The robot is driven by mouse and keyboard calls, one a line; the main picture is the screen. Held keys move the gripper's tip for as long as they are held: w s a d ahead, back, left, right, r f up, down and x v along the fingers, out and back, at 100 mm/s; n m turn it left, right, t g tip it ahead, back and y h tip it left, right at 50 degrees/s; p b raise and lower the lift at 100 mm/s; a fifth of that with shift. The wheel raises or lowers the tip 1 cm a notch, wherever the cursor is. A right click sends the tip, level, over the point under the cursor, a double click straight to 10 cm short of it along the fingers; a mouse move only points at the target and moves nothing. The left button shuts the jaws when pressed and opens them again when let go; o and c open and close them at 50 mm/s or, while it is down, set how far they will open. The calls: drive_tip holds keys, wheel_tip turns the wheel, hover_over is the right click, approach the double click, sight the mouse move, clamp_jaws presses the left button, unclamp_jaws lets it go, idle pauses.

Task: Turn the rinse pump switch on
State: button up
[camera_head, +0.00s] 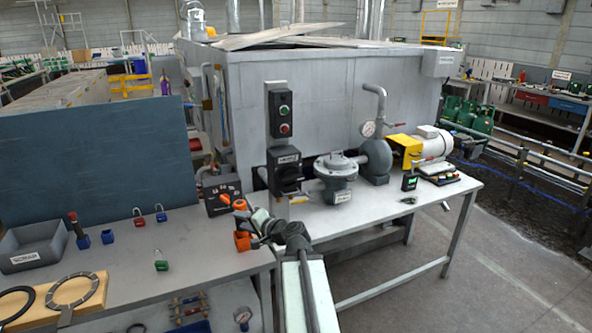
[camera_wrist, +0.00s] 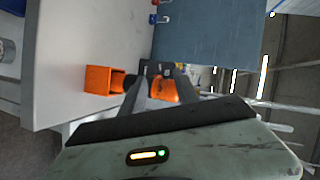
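A dark switch box (camera_head: 286,172) with a black rotary knob and a small pale label stands at the front of the grey tank. Above it is a dark push-button box (camera_head: 281,112) with a green and a red button. Their labels are too small to read, so I cannot tell which is the rinse pump switch. My gripper (camera_head: 248,214) is low and left of them, apart from both. In the wrist view my gripper's fingers (camera_wrist: 162,80) are apart with an orange thing (camera_wrist: 163,91) between them. I cannot tell whether they grip it.
A dark control box (camera_head: 221,195) and an orange open cup (camera_head: 242,241) stand at the left table's right end. The grey pump (camera_head: 335,175) is right of the switch box. A blue panel (camera_head: 90,155) stands behind the left table. Padlocks and a grey bin (camera_head: 34,246) lie left.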

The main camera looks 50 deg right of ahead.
sight(294, 180)
drive_tip(key=s+d+r+m+t+h+p, duration=0.1)
drive_tip(key=s+d+r+m+h, duration=0.35)
drive_tip(key=d, duration=0.45)
drive_tip(key=s+d+r+m+t+h, duration=0.1)
drive_tip(key=s+d+r+m+h, duration=0.3)
drive_tip(key=d, duration=0.5)
drive_tip(key=shift+n+y, duration=0.35)
drive_tip(key=shift+y, duration=0.2)
drive_tip(key=x, duration=0.7)
drive_tip(key=shift+d+f, duration=0.1)
drive_tip(key=shift+f, duration=0.2)
drive_tip(key=shift+s, duration=0.1)
